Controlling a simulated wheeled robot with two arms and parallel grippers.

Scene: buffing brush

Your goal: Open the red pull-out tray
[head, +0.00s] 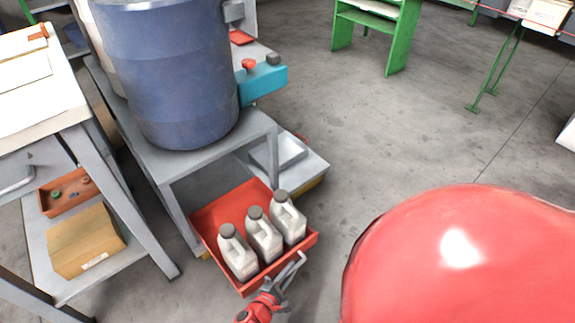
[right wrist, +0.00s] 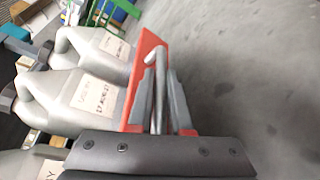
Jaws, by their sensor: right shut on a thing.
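The red pull-out tray (head: 225,213) sticks out from under a grey metal stand (head: 170,170) and holds three pale bottles (head: 264,236) with dark grey caps. The tray's metal handle (head: 297,262) is on its front wall. My right gripper (head: 283,281) is at this handle, at the tray's front right. In the right wrist view, my right gripper (right wrist: 160,100) has its fingers shut on the handle (right wrist: 155,60), with the red tray wall (right wrist: 145,55) just beyond. The tray's rear is hidden under the stand. My left gripper is not in view.
A large blue barrel (head: 180,75) stands on the grey stand. At the left, a workbench (head: 40,105) has a cardboard box (head: 85,242) and a small red bin (head: 65,195) on its lower shelf. The floor (head: 375,150) right of the tray is clear.

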